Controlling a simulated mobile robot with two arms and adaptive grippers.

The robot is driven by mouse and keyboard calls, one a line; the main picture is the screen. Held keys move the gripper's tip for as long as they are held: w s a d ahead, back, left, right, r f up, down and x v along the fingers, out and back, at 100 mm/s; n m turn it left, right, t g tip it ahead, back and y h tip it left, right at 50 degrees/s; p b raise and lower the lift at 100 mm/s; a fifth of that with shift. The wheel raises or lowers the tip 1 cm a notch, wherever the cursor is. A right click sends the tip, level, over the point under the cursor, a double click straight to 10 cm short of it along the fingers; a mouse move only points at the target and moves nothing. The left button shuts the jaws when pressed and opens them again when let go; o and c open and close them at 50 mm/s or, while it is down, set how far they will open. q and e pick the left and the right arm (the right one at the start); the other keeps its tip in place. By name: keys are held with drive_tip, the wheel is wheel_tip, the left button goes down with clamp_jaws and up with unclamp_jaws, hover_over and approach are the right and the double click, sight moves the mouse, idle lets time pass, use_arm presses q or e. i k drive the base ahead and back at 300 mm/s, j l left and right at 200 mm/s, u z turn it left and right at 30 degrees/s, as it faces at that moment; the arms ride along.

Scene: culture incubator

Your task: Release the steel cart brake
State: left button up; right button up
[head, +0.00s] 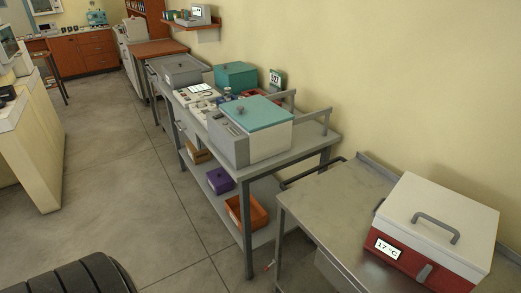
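A steel cart (330,205) with a bare metal top stands at the lower right, against the wall. A dark push bar (312,172) sticks out at its far end, close to the grey bench. A small red-tipped part (269,265) shows low beside the cart's near-left leg; it may be the brake lever, but it is too small to tell its position. The cart's wheels are below the picture. Neither of my grippers is in view.
A white-lidded red box (432,225) reading 17 °C sits on the cart. A grey bench (318,150) with lab devices stands just beyond; its lower shelf holds an orange bin (247,211) and a purple box (220,181). The floor (130,190) left of them is clear.

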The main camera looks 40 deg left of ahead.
sight(266, 268)
drive_tip(key=k+j+u, duration=0.15)
drive_tip(key=k+j, duration=0.2)
drive_tip(key=k+j+u, duration=0.15)
drive_tip(key=k+j, duration=0.2)
drive_tip(key=j, duration=0.2)
drive_tip(key=k+j+u, duration=0.15)
drive_tip(key=k+j, duration=0.2)
drive_tip(key=j, duration=0.15)
